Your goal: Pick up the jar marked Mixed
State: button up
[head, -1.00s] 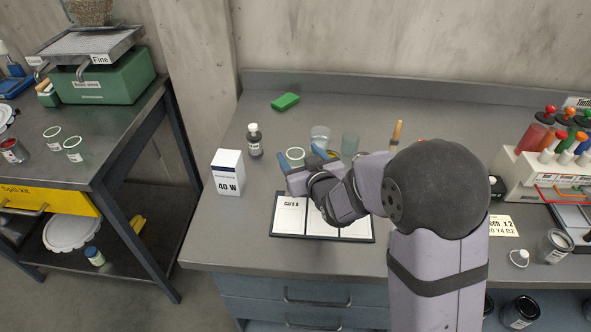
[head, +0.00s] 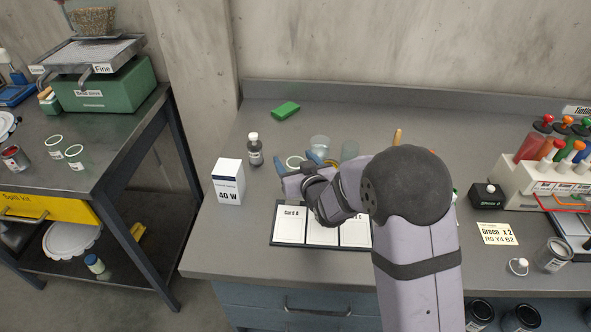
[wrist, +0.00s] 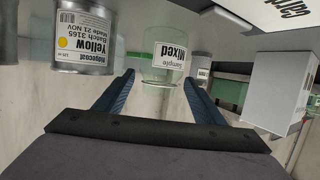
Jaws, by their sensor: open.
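The jar marked Mixed (wrist: 165,66) is clear glass with a white "Sample Mixed" label. In the wrist view it stands ahead, in line with the gap between my fingertips. My gripper (wrist: 160,80) is open, with one dark blue finger on each side and nothing held. In the head view my gripper (head: 299,166) is over the bench, behind the card board. A glass jar with a pale rim (head: 294,160) shows by its fingers, partly hidden. Contact between the fingers and the jar cannot be seen.
A yellow-labelled tin (wrist: 84,42) is left of the jar in the wrist view. The 40 W box (head: 228,182) and a dark bottle (head: 254,150) stand left of my gripper. Two clear glasses (head: 320,144) are behind. The card board (head: 291,224) lies in front.

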aim_at(293, 157)
jog(key=shift+p+x, duration=0.45)
jog(key=shift+x, duration=1.4)
jog(key=shift+d, duration=0.1)
jog(key=shift+c, duration=0.5)
jog(key=c, duration=1)
jog(key=shift+r, duration=0.1)
jog(key=shift+r, duration=0.1)
notch_tip(293, 157, up, 10)
jog(key=b, duration=0.1)
